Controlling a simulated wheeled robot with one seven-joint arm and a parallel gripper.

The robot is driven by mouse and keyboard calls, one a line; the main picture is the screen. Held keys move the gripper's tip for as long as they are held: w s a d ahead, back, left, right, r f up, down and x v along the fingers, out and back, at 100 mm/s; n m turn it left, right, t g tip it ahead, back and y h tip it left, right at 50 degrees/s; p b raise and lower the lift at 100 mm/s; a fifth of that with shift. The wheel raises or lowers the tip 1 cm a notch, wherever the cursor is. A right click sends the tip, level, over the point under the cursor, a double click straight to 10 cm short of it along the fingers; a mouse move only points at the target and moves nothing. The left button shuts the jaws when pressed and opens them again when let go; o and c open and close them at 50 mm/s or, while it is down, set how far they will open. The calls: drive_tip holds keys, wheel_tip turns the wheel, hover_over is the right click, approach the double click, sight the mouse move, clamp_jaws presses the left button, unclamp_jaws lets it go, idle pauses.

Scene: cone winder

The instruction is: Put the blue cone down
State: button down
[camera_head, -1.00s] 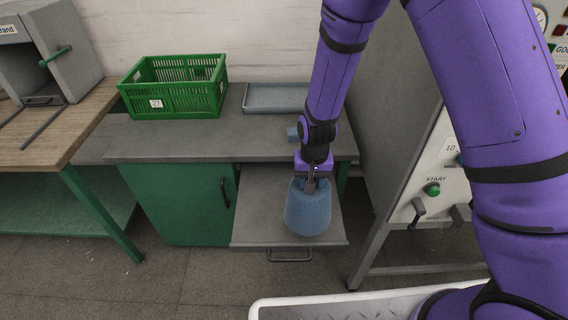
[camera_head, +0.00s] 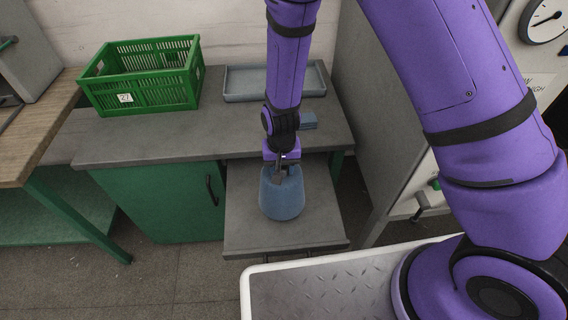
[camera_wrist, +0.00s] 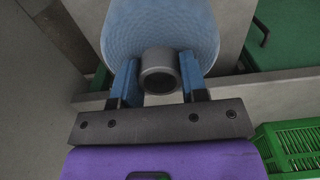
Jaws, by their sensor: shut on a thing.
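The blue cone (camera_head: 282,197) is upright, over the pulled-out grey shelf (camera_head: 240,222) below the worktop. My gripper (camera_head: 287,168) is above it, pointing down, and is shut on the grey tube end at the cone's top. In the wrist view my gripper's two blue fingers (camera_wrist: 157,80) sit on either side of that grey tube, and the blue cone (camera_wrist: 165,22) fills the top middle. I cannot tell whether the cone's base touches the shelf or is slightly above it.
A green crate (camera_head: 145,104) and a shallow grey tray (camera_head: 240,97) stand on the grey worktop (camera_head: 110,146), with a small blue block (camera_head: 308,121) near the arm. A machine with a gauge (camera_head: 545,20) stands right. The shelf around the cone is bare.

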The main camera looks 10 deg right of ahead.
drive_tip(key=shift+f, duration=0.5)
drive_tip(key=c, duration=0.6)
unclamp_jaws()
drive_tip(key=shift+f, duration=0.15)
drive_tip(key=shift+c, duration=0.2)
wheel_tip(320, 180, up, 12)
drive_tip(key=shift+r, duration=0.2)
